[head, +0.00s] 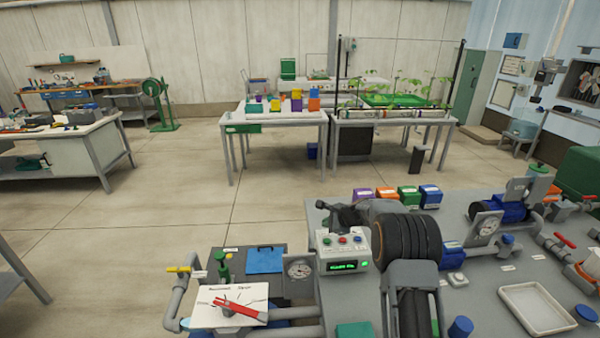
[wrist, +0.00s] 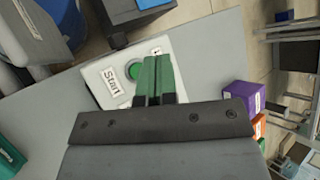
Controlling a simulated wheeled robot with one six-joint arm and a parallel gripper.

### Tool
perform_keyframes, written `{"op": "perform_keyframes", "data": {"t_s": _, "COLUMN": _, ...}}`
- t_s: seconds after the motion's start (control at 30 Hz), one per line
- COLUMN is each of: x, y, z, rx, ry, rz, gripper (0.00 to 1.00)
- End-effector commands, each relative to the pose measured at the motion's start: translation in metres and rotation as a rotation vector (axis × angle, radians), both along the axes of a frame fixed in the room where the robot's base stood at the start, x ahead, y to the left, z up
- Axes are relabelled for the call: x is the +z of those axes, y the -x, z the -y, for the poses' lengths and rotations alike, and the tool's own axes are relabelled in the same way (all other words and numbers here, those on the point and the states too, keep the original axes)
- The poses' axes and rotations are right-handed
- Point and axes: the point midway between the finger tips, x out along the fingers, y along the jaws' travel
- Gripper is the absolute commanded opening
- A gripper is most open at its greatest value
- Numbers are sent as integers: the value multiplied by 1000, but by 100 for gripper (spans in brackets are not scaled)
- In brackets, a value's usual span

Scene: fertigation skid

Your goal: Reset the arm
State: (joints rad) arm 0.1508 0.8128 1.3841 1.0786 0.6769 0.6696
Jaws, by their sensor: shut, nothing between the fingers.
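My gripper (wrist: 157,64) is shut in the wrist view, its two green fingers side by side with nothing between them. A pale box labelled "Start" (wrist: 113,87) with a round green button (wrist: 134,70) lies beyond the fingers. The fingers overlap the box's right part in the picture. I cannot tell whether they touch it. In the head view my arm rises over the grey skid bench and hides part of it. The dark end of the arm is behind the control box, and its fingertips cannot be made out there.
A control box (head: 343,251) with coloured buttons and a lit green display stands close to my arm. Purple (head: 362,194), orange (head: 386,193), green (head: 409,196) and blue (head: 430,196) boxes line the bench's far edge.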

Motion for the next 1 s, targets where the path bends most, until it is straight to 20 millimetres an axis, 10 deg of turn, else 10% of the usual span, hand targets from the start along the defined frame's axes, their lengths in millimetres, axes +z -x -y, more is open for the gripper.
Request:
{"op": "perform_keyframes", "data": {"t_s": 0.27, "x": -35, "y": 64, "z": -3, "rx": 347, "ry": 212, "rz": -43, "gripper": 0}}
{"op": "perform_keyframes", "data": {"t_s": 1.0, "x": 112, "y": 361, "z": 8, "rx": 1363, "ry": 1000, "rz": 99, "gripper": 0}}
